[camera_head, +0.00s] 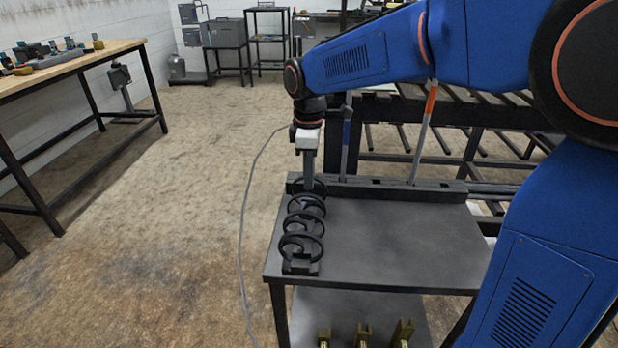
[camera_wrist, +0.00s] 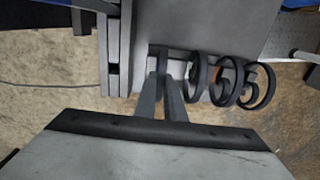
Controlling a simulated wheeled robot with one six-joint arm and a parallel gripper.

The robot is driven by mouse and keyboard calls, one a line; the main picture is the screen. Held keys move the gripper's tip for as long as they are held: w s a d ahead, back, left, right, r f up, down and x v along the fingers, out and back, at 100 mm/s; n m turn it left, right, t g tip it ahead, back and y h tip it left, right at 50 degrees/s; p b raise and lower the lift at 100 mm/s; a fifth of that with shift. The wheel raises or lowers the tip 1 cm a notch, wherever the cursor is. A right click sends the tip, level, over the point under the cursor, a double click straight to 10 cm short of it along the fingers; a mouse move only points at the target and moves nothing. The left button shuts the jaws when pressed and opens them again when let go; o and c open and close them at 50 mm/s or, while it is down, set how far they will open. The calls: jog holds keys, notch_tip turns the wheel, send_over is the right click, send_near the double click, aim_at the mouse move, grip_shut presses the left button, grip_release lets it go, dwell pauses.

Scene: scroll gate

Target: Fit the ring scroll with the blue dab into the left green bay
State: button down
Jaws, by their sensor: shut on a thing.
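My gripper (camera_head: 308,178) points down over the far left corner of the dark table. It is shut on the end of a dark ring scroll piece; the fingers (camera_wrist: 166,100) also show in the wrist view. Several black rings (camera_head: 304,222) run from the gripper toward the near left corner, and they show right of the fingers in the wrist view (camera_wrist: 229,80). A grey rod with a blue band (camera_head: 347,130) stands behind the table's back rail. Three olive-green forked pieces (camera_head: 362,337) show below the table; the leftmost (camera_head: 324,337) is partly cut off.
The dark tabletop (camera_head: 400,235) is bare right of the rings. A rod with an orange band (camera_head: 425,130) stands at the back rail. A dark slatted rack lies behind. A wooden workbench (camera_head: 75,68) is at far left, with open floor between.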

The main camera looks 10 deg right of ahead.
jog(key=shift+r, duration=1.15)
notch_tip(320, 180, up, 9)
dwell(1.0)
